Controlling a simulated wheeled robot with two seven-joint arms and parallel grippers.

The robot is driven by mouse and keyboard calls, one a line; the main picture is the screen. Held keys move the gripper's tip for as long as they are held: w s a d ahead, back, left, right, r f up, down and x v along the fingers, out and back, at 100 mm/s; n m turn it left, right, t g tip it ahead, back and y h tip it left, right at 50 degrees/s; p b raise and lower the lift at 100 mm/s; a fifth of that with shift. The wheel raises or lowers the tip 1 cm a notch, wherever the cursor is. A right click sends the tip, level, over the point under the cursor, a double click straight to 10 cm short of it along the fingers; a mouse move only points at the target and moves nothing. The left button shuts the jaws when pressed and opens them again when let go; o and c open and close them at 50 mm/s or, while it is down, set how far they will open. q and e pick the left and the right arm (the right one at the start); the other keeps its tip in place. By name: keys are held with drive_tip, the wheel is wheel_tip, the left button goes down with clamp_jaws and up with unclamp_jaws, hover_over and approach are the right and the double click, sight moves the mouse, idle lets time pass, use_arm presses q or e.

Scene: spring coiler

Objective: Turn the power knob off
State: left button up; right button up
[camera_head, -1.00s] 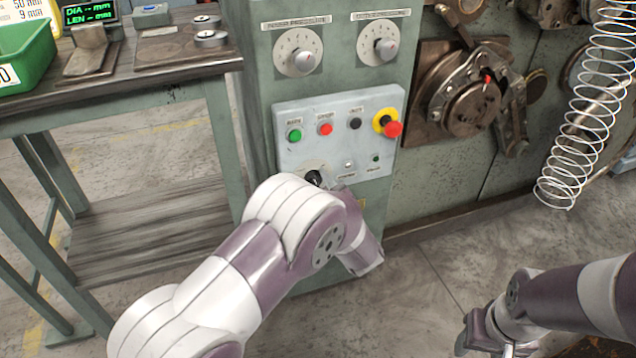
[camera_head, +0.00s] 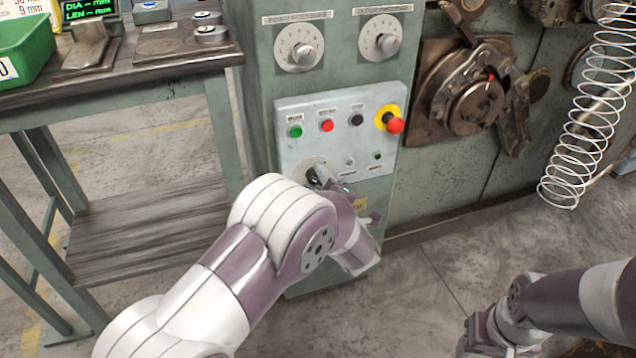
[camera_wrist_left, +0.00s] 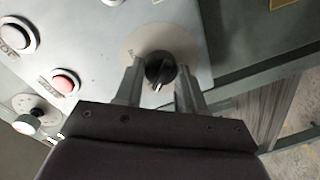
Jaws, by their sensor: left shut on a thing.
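The power knob (camera_wrist_left: 160,68) is a black round knob with a pale pointer mark, on a light round plate low on the grey control panel (camera_head: 300,112). In the left wrist view it sits between the two fingers of my left gripper (camera_wrist_left: 158,76), which is shut on it. In the head view my left gripper (camera_head: 326,180) reaches the panel's lower left, and the arm and fingers hide most of the knob. My right gripper (camera_head: 484,336) hangs low at the right, away from the panel, and its fingers do not show clearly.
Above the knob are a green button (camera_head: 295,131), a red button (camera_head: 327,125), a black button (camera_head: 356,120) and a red emergency stop (camera_head: 395,125) on yellow. Two dials sit higher. A workbench (camera_head: 120,82) stands left, and a wire spring (camera_head: 585,110) hangs right.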

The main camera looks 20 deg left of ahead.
idle(0.3)
use_arm(q)
drive_tip(key=o, duration=1)
drive_tip(key=shift+o, duration=0.2)
drive_tip(key=shift+s+d+r, duration=0.1)
drive_tip(key=shift+s+d, duration=0.1)
drive_tip(key=shift+s, duration=0.05)
drive_tip(key=f+p+v, duration=0.1)
drive_tip(key=p+v, duration=0.3)
drive_tip(key=v, duration=0.8)
drive_tip(key=shift+r, duration=0.3)
